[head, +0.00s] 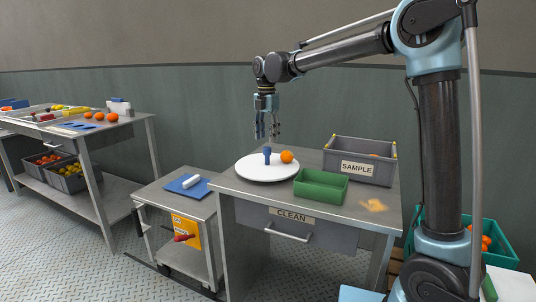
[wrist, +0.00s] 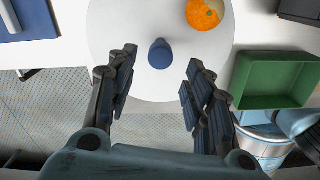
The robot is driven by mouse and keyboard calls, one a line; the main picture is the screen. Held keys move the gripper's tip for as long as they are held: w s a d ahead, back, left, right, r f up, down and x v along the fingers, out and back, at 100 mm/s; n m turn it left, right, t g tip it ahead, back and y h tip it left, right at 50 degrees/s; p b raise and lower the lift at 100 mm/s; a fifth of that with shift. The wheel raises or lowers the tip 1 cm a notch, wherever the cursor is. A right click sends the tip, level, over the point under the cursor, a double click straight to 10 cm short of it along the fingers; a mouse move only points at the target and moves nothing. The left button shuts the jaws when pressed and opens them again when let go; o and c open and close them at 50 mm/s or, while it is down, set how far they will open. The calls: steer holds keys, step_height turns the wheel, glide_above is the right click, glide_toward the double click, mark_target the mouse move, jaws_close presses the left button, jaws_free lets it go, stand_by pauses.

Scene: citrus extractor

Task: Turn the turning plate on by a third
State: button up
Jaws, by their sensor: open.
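The turning plate (head: 255,174) is a round white disc on the steel table. It also shows in the wrist view (wrist: 105,35). A blue upright peg (head: 267,155) stands on it and appears in the wrist view (wrist: 160,54) beyond and between my fingertips. An orange (head: 287,156) rests on the plate to the right of the peg; in the wrist view the orange (wrist: 205,13) is at the top. My gripper (head: 267,131) is open and empty above the plate, pointing down. In the wrist view my gripper's fingers (wrist: 160,80) are spread wide, apart from the peg.
A green tray (head: 321,186) stands right of the plate, with a grey SAMPLE bin (head: 360,161) behind it. A CLEAN drawer (head: 292,225) is under the tabletop. An orange stain (head: 374,205) marks the table's right side.

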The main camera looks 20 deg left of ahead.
mark_target(267, 147)
step_height(267, 147, down, 8)
steer(key=shift+r, duration=0.1)
steer(key=shift+c, duration=0.6)
jaws_close()
